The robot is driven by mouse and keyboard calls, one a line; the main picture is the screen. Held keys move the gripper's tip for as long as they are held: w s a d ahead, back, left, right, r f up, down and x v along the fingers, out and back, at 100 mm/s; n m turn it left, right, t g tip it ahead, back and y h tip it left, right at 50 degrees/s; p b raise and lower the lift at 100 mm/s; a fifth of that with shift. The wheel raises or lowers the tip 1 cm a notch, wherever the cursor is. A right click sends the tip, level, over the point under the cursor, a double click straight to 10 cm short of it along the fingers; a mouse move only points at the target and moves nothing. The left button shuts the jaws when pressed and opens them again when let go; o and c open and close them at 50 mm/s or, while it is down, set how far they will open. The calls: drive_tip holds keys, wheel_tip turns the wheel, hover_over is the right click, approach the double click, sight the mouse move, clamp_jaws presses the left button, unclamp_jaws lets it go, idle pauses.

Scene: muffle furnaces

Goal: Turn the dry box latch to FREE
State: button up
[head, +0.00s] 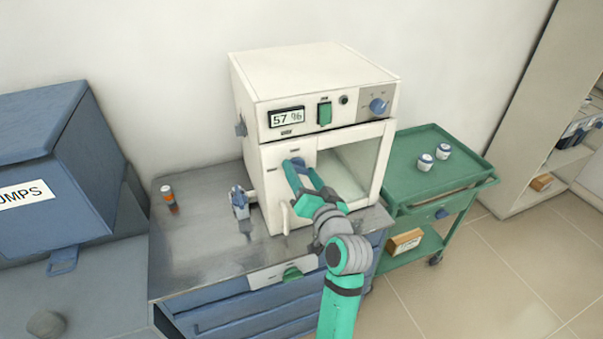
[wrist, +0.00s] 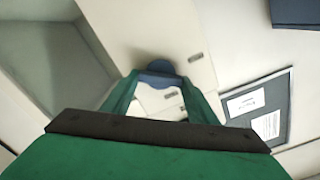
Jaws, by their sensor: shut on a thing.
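The dry box (head: 318,70) is a cream cabinet with a display reading 57 % and a glass-windowed door. Its blue latch (head: 297,162) is on the left part of the door front, largely covered by my gripper. My gripper (head: 292,168) is shut on the latch. In the wrist view the latch (wrist: 158,78) shows as a blue rounded knob between the green fingers of my gripper (wrist: 157,88). Small labels sit around the latch, but their words are too small to read. I cannot tell which label the latch points at.
A small orange-topped bottle (head: 168,194) and a blue-grey device (head: 240,200) stand on the steel bench (head: 190,250) left of the box. A green cart (head: 440,180) with two small jars stands at right. A blue PUMPS box (head: 60,170) is at left.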

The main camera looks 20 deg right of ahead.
drive_tip(key=m, duration=0.5)
drive_tip(key=shift+d+m, duration=0.15)
drive_tip(key=shift+m, duration=0.15)
drive_tip(key=m, duration=0.5)
drive_tip(key=shift+f+m, duration=0.15)
drive_tip(key=shift+m, duration=0.15)
drive_tip(key=o, duration=1)
drive_tip(key=shift+o, duration=0.2)
drive_tip(key=s, duration=1)
drive_tip(key=shift+s+d, duration=0.25)
drive_tip(key=shift+s, duration=0.15)
